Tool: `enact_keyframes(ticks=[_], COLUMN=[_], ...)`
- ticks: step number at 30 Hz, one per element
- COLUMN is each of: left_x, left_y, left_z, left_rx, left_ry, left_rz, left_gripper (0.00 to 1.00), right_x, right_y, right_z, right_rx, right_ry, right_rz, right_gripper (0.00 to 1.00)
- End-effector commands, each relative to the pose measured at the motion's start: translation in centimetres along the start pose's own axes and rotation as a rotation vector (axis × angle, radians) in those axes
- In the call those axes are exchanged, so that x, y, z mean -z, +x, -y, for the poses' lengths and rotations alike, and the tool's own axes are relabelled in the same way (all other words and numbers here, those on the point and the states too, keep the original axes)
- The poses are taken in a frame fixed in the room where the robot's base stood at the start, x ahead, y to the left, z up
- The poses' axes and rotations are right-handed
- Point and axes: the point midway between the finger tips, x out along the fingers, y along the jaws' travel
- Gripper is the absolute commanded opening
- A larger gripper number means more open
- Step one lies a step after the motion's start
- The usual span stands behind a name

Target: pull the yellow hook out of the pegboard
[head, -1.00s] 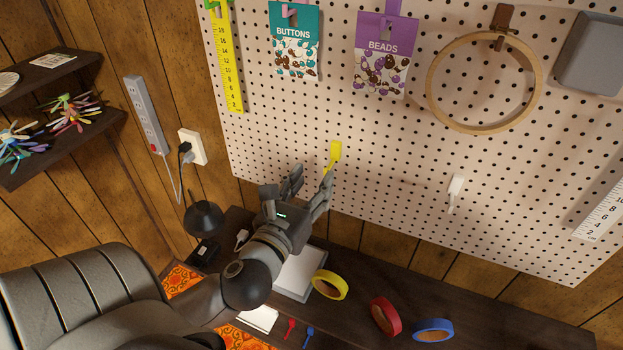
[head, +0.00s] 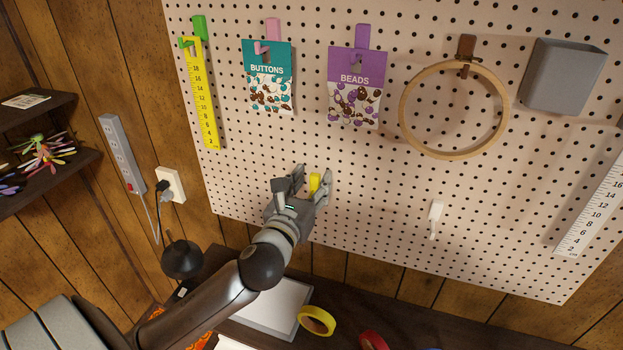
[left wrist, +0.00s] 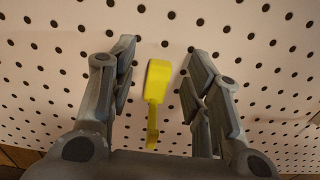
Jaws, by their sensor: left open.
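The yellow hook (head: 315,183) is in the lower middle of the pegboard (head: 390,205). My left gripper (head: 312,178) is open, with its fingers on either side of the hook. In the left wrist view, the yellow hook (left wrist: 156,90) stands upright between the open fingers (left wrist: 160,68), with a gap on both sides. Its lower end reaches down towards the palm. In the head view the hook's lower part is hidden behind the gripper. My right gripper is not in view.
A white hook (head: 435,217) is to the right. Above hang a yellow ruler (head: 204,95), a buttons packet (head: 268,80), a beads packet (head: 356,90) and an embroidery hoop (head: 404,110). Below are a black lamp (head: 182,259) and a yellow tape roll (head: 317,321).

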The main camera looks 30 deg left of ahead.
Motion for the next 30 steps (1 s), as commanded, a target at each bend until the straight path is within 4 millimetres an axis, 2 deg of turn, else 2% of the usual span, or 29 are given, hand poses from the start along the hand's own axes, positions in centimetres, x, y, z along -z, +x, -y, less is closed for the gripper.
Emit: enact_keyframes(ticks=[11, 21, 22, 23, 27, 30], left_x=[0.06, 0.06, 0.06, 0.06, 0.06, 0.06], left_y=[0.48, 0.46, 0.46, 0.46, 0.46, 0.46], left_z=[0.04, 0.03, 0.03, 0.03, 0.03, 0.02], left_rx=[0.001, 0.001, 0.001, 0.001, 0.001, 0.001], left_ry=[-0.001, -0.001, -0.001, -0.001, -0.001, 0.000], left_rz=[0.000, -0.001, -0.001, -0.001, -0.001, -0.001], left_gripper=[0.45, 0.01, 0.00, 0.16, 0.00, 0.00], right_x=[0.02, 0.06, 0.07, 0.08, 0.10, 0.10], right_y=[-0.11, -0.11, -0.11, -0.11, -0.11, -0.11], right_z=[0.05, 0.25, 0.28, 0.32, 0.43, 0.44], right_rx=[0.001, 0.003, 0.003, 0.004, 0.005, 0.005], right_ry=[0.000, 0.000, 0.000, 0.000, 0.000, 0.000], right_rz=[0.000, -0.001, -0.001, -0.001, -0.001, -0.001], right_gripper=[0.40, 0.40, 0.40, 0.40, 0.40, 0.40])
